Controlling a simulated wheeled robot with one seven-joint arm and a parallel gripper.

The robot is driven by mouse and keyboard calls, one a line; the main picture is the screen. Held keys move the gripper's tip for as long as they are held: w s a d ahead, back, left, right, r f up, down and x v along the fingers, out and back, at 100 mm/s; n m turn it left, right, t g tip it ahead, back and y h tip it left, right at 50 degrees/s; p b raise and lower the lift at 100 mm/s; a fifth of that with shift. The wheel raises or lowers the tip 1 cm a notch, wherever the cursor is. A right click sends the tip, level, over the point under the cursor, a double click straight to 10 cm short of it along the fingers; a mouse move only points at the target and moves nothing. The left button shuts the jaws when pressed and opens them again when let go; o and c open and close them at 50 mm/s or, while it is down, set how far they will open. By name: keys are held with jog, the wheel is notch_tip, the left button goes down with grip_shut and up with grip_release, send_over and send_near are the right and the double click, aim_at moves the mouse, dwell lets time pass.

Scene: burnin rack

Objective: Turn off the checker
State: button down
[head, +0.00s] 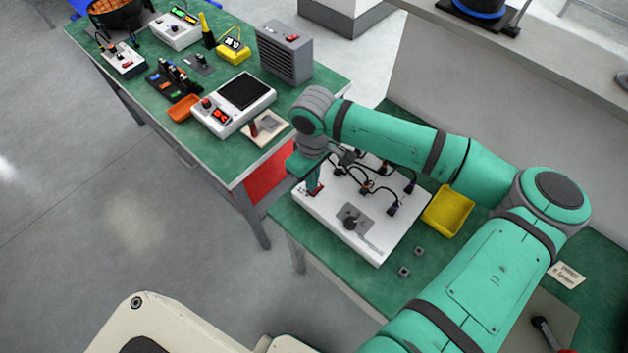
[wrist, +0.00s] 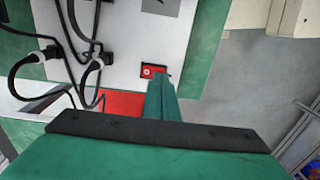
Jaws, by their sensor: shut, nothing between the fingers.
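A flat white unit (head: 345,225) with black cables and a grey knob plate lies on the near green bench; I take it to be the checker, though no label is readable. It also shows in the wrist view (wrist: 118,70). A small red switch (wrist: 153,71) sits near its edge; its setting is too small to tell. In the head view the red switch (head: 317,190) shows at the unit's left corner. My gripper (head: 314,186) points down there, shut and empty. In the wrist view its fingertips (wrist: 163,78) are right beside the switch; contact cannot be told.
A yellow tray (head: 448,211) stands right of the unit, and small grey blocks (head: 404,271) lie in front. The far bench holds a white instrument with a dark screen (head: 235,105), a grey vented box (head: 284,52) and an orange tray (head: 184,108). Cables loop above the unit.

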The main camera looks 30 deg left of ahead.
notch_tip(320, 180, up, 13)
jog(key=shift+w, duration=0.3)
